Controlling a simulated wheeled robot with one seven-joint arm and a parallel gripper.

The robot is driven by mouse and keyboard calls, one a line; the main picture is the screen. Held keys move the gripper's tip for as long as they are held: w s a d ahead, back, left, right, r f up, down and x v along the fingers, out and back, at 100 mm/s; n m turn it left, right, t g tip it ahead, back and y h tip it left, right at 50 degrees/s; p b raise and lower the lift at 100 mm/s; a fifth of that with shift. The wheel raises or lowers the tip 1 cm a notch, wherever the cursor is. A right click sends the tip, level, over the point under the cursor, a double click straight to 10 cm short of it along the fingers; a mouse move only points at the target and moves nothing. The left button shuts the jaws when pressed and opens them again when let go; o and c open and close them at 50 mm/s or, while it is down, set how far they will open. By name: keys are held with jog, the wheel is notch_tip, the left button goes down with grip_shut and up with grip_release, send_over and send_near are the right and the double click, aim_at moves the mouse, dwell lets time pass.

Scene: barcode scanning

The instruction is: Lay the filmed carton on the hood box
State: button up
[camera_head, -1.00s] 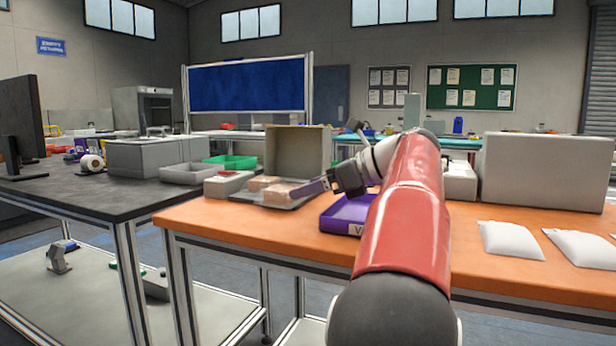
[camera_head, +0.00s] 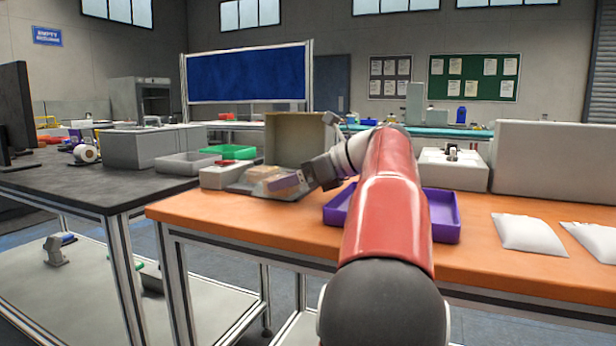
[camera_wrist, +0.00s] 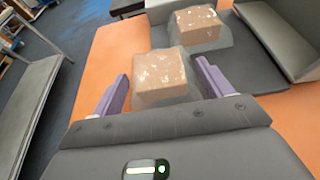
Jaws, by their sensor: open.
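Two tan cartons in clear film show in the wrist view, a near one (camera_wrist: 160,75) and a far one (camera_wrist: 197,27). The far one rests on a dark grey plate (camera_wrist: 240,60). My gripper (camera_wrist: 161,72) is open, with one purple finger on each side of the near carton; I cannot tell whether they touch it. In the head view my gripper (camera_head: 285,184) is at the cartons, which it partly hides. An upright beige box-like panel (camera_head: 295,138) stands behind them; I cannot tell whether it belongs to the hood box.
A purple tray (camera_head: 446,215) sits right of the cartons, partly behind my arm. White pouches (camera_head: 528,232), a white box with a small device (camera_head: 452,170) and a large grey box (camera_head: 550,165) are farther right. The orange table's (camera_head: 240,222) front left is clear.

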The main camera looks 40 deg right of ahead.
jog(key=shift+x, duration=1.4)
